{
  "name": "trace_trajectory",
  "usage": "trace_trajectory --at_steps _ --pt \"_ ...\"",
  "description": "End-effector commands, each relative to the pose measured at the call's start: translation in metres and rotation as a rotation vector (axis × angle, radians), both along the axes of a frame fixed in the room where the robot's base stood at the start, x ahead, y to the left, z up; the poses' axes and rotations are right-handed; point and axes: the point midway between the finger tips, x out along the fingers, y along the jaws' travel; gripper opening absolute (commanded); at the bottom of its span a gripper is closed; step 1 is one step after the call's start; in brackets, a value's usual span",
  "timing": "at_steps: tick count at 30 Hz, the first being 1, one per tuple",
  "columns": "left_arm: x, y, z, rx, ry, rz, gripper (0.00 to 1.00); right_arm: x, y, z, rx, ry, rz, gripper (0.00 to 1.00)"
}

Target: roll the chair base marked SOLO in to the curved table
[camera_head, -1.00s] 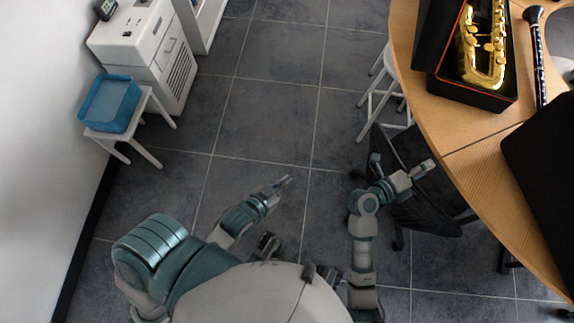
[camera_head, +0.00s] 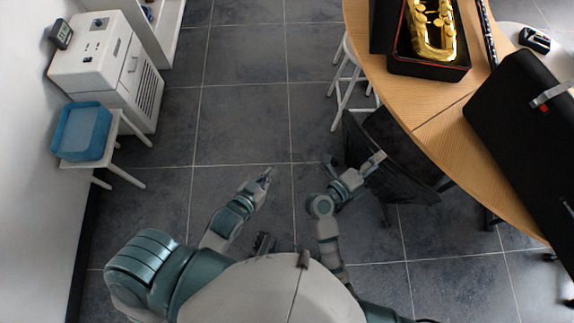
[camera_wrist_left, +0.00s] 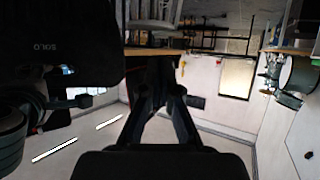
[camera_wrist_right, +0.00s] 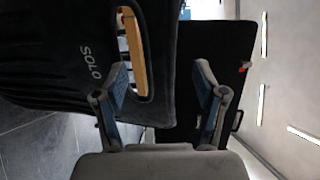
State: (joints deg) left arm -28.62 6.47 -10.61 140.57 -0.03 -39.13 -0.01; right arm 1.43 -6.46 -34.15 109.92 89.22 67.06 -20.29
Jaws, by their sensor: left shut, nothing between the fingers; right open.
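The chair (camera_head: 402,178) marked SOLO is black and stands on the floor at the left edge of the curved wooden table (camera_head: 440,133), partly hidden under it in the head view. The SOLO mark shows on its back in the right wrist view (camera_wrist_right: 76,60), near a slot, and in the left wrist view (camera_wrist_left: 45,46). My right gripper (camera_head: 379,158) is open at the chair's back, one finger beside the slot and the other past the back's edge. I cannot tell whether they touch it. My left gripper (camera_head: 266,173) is shut and empty above the floor, left of the chair.
A white stool (camera_head: 352,85) stands at the table's edge behind the chair. The table holds a saxophone in a case (camera_head: 428,68) and a large black case (camera_head: 525,120). A white machine (camera_head: 105,65) and a blue tray (camera_head: 82,132) are at left. The middle floor is clear.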

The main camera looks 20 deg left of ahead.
Motion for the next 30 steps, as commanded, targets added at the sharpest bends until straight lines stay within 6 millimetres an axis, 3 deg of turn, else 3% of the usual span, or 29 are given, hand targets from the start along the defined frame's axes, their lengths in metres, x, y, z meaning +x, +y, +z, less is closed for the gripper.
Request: trace_trajectory --at_steps 6,20,23,26,29,30 --pt "0.001 0.0 0.007 0.0 -0.006 0.001 0.0 -0.021 0.015 0.001 0.001 -0.001 0.0 0.71" --pt "0.001 0.0 0.0 0.006 0.015 0.001 0.0 -0.021 0.017 0.004 -0.042 -0.015 0.025 0.71" --pt "-0.001 0.001 -0.025 0.024 0.083 0.001 0.0 -0.013 0.024 0.012 -0.18 -0.047 0.118 0.71" --pt "-0.009 0.005 -0.068 0.054 0.201 0.003 0.0 -0.006 0.045 0.008 -0.416 -0.051 0.304 0.71" --pt "-0.027 0.011 -0.12 0.089 0.345 0.005 0.0 -0.01 0.075 -0.033 -0.675 0.038 0.571 0.71" --pt "-0.037 0.014 -0.139 0.104 0.402 0.006 0.0 -0.017 0.084 -0.059 -0.77 0.102 0.685 0.71"
